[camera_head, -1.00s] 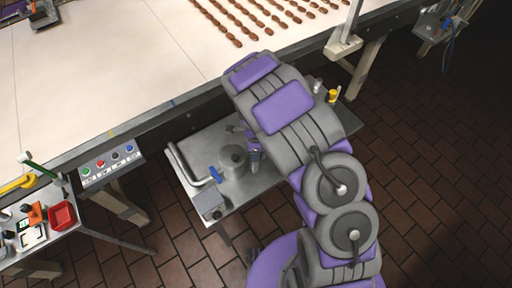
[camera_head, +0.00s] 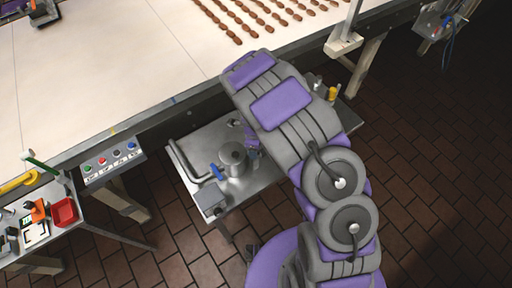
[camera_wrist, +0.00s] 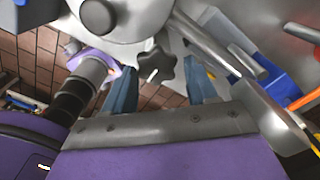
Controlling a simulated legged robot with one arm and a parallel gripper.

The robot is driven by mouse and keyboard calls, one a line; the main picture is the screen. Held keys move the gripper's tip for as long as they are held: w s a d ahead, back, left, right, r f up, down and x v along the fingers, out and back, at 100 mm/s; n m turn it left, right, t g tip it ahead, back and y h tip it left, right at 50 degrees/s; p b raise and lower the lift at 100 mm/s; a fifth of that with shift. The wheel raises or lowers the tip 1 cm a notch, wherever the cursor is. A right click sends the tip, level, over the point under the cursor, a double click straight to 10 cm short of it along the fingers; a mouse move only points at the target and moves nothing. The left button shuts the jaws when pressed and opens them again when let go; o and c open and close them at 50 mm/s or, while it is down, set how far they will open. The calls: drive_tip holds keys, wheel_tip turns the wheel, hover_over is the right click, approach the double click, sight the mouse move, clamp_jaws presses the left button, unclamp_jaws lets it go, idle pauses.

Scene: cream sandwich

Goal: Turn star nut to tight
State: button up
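The star nut (camera_wrist: 155,66) is a dark, star-shaped knob on a short pale stem, in the middle of the wrist view. My gripper (camera_wrist: 161,82) is open, with one blue-grey finger on each side of the nut. The nut sits just beyond the fingertips, with visible gaps on both sides; I cannot tell the exact depth. In the head view my gripper (camera_head: 250,138) is small and partly hidden by my arm, beside the steel machine (camera_head: 233,160). I cannot make out the star nut there.
The machine stands on a steel table (camera_head: 262,182) with a bent pipe (camera_head: 181,158), a blue handle (camera_head: 217,172) and a grey box (camera_head: 210,200). A conveyor (camera_head: 90,70) runs behind. A button panel (camera_head: 112,160) and a red tray (camera_head: 64,211) are left.

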drive_tip(key=o, duration=0.3)
drive_tip(key=shift+a+f, duration=0.1)
drive_tip(key=shift+a, duration=0.1)
drive_tip(key=shift+s+d, duration=0.1)
drive_tip(key=shift+d+r, duration=0.15)
drive_tip(key=shift+r, duration=0.3)
wheel_tip(320, 180, up, 16)
drive_tip(key=shift+a+r, duration=0.2)
drive_tip(key=shift+a, duration=0.1)
